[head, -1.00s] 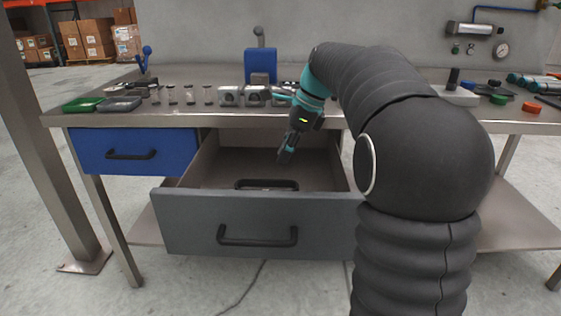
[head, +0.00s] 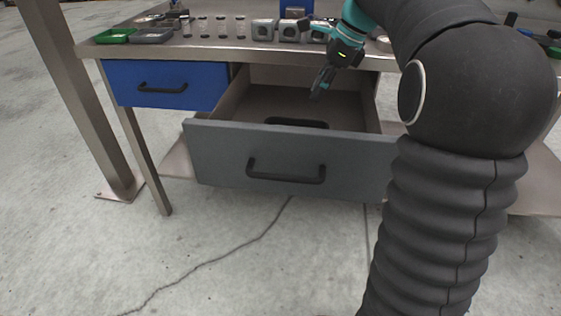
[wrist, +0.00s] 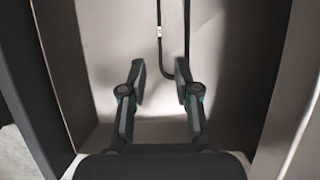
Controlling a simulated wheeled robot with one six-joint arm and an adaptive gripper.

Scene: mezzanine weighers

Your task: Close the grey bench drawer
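The grey bench drawer (head: 225,153) is pulled well out from under the bench, and its inside shows. Its front carries a black bar handle (head: 286,175). My gripper (head: 318,92) hangs above the open drawer, behind the drawer front and to the right of the middle. In the wrist view my gripper (wrist: 158,82) has its two fingers apart with nothing between them. A dark bar-like shape (wrist: 185,55) shows beyond the fingers inside the drawer.
A shut blue drawer (head: 168,89) sits to the left. The bench top (head: 215,50) holds a green tray (head: 117,35), small jars and metal blocks. A steel post (head: 82,100) stands at the left. The floor (head: 250,270) before the drawer is clear.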

